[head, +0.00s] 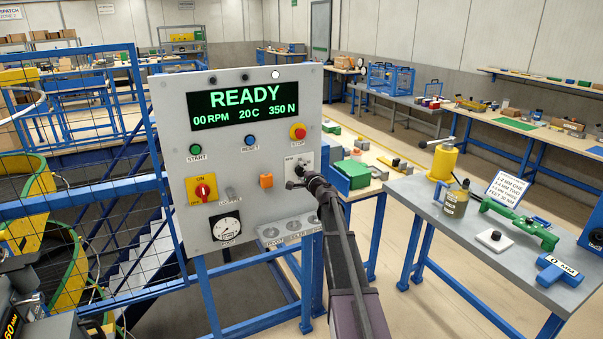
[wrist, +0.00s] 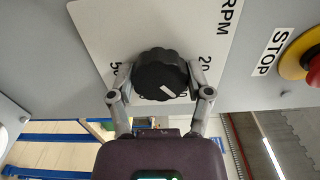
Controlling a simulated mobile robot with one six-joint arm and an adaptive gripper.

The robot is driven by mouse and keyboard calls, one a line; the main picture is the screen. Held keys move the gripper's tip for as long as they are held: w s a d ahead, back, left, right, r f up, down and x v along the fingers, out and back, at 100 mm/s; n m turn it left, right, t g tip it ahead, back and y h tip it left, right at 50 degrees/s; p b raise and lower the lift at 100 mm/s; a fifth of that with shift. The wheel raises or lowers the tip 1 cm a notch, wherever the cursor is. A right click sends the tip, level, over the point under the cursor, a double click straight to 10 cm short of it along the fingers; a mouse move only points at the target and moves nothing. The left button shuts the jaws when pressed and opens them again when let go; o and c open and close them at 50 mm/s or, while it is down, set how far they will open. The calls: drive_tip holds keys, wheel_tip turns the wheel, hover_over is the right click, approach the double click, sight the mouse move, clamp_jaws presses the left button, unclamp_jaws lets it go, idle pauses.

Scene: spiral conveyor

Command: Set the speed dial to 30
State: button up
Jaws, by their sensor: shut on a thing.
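The speed dial is a black ribbed knob (wrist: 160,72) on a pale plate marked RPM, seen close in the wrist view. My gripper (wrist: 163,82) has one finger on each side of the knob and is shut on it. A short white line shows on the knob's face. The numbers 20 and what looks like 50 show beside it; other numbers are hidden by the knob and fingers. In the head view the dial plate (head: 304,160) is at the panel's right side, with my gripper (head: 299,180) covering most of the knob.
The grey control panel (head: 168,140) has a display (head: 243,104) reading READY, 00 RPM, 20 C, 350 N. A red stop button (head: 298,132) is just above the dial, and an orange button (head: 266,180) is to its left. A grey workbench (head: 480,250) with tools stands at right.

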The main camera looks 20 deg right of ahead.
drive_tip(key=shift+w+m, duration=0.15)
drive_tip(key=shift+m, duration=0.45)
drive_tip(key=o, duration=1.1)
drive_tip(key=shift+o, duration=0.2)
drive_tip(key=shift+s, duration=0.25)
drive_tip(key=s, duration=1.1)
drive_tip(key=shift+s+d, duration=0.2)
drive_tip(key=shift+s, duration=0.15)
drive_tip(key=shift+a, duration=0.1)
